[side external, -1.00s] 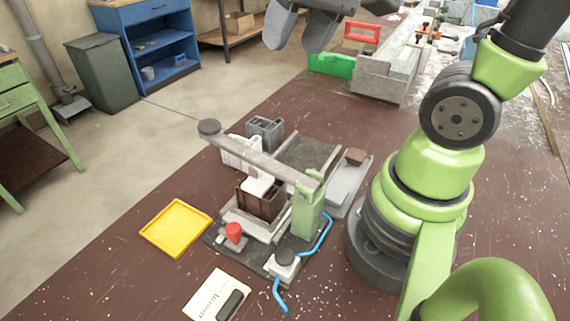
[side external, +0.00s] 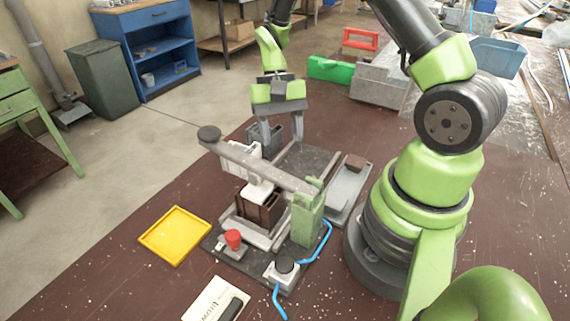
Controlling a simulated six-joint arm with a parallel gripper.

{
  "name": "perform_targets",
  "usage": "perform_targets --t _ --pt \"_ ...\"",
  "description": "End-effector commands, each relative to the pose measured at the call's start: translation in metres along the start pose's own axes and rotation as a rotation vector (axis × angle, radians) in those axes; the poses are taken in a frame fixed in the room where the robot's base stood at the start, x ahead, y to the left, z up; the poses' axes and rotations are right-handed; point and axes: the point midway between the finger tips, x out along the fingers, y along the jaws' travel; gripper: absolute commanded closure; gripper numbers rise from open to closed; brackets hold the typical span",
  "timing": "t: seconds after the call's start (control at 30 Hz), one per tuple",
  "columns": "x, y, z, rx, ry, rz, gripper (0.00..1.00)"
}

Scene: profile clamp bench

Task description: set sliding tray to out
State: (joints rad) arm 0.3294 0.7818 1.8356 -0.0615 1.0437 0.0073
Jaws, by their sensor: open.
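The clamp fixture stands on the brown bench with a dark base plate. My gripper (side external: 281,138) is open and points down over the back of the fixture, near a dark grey bin. Its fingers hold nothing, and the bin is partly hidden behind them.
A grey tray (side external: 345,190) with a small brown block (side external: 355,162) lies right of the fixture. A red button (side external: 233,238), a dark knob (side external: 285,265) with blue cable and a yellow tray (side external: 175,235) are in front.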

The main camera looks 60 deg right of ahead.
Motion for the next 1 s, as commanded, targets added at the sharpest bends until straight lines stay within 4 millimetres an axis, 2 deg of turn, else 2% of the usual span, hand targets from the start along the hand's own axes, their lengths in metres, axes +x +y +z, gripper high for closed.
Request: perform_targets --t 0.1,0.3,0.47,0.73,0.77,0.97,1.0 --pt "0.025 0.001 0.001 0.000 -0.007 0.004 0.48" --pt "0.055 0.000 0.001 0.000 -0.004 0.002 0.48" --pt "0.066 0.000 0.001 0.000 -0.001 0.001 0.48" --pt "0.067 0.000 0.000 0.000 0.001 0.000 0.48" --pt "0.067 0.000 0.000 0.000 0.001 0.000 0.52" --pt "0.067 0.000 0.000 0.000 0.001 0.000 0.98" --pt "0.067 0.000 0.000 0.000 0.001 0.000 1.00"
